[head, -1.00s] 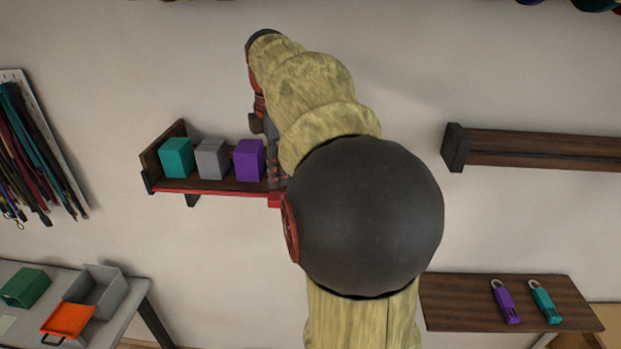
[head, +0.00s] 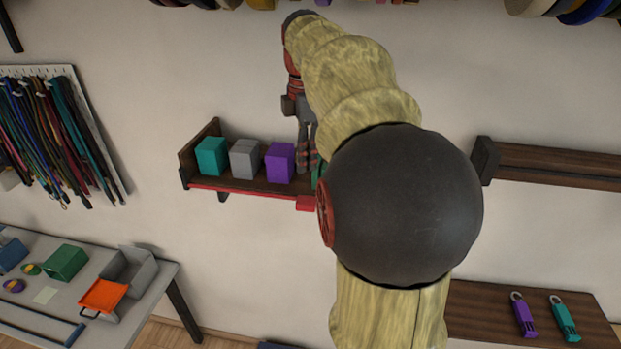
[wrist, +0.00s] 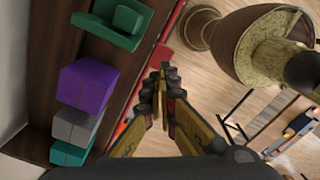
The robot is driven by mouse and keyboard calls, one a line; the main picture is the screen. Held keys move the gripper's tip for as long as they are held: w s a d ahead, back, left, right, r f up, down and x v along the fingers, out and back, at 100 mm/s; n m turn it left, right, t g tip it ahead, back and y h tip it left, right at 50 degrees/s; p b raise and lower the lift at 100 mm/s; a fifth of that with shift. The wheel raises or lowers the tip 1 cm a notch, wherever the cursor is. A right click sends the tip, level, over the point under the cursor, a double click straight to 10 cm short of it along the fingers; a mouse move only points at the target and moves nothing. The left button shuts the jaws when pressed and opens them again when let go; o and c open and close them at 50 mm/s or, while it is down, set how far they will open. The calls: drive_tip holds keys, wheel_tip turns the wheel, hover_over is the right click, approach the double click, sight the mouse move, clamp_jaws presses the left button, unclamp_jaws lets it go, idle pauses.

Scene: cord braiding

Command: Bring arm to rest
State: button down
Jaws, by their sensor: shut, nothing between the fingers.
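My gripper (head: 308,163) hangs fingers down in the head view, at the right part of the wall shelf, just right of the purple cube. In the wrist view my gripper (wrist: 165,72) has its fingertips together with nothing between them. It is apart from the cubes, over the shelf's red front edge. My arm's large dark joint hides the shelf's right end in the head view.
A wall shelf (head: 240,191) holds teal (head: 211,156), grey (head: 244,159) and purple (head: 280,162) cubes. A green piece (wrist: 115,22) lies beyond the purple one. A second shelf (head: 550,162) is at right. Cords (head: 50,130) hang left. A table (head: 60,308) stands lower left.

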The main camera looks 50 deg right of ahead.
drive_tip(key=s+a+f+m+t+b, duration=0.2)
drive_tip(key=a+f+b, duration=0.8)
drive_tip(key=f, duration=0.5)
drive_tip(key=s+a+f+m+t+b, duration=0.1)
drive_tip(key=s+a+f+m+b, duration=0.2)
drive_tip(key=a+f+b, duration=0.8)
drive_tip(key=s+a+f+m+t+b, duration=0.2)
drive_tip(key=a+f+m+b, duration=0.4)
drive_tip(key=f, duration=1.5)
drive_tip(key=s+a+b, duration=0.1)
drive_tip(key=a+b, duration=0.3)
drive_tip(key=b, duration=0.3)
drive_tip(key=shift+a+t, duration=0.3)
drive_tip(key=shift+d, duration=0.1)
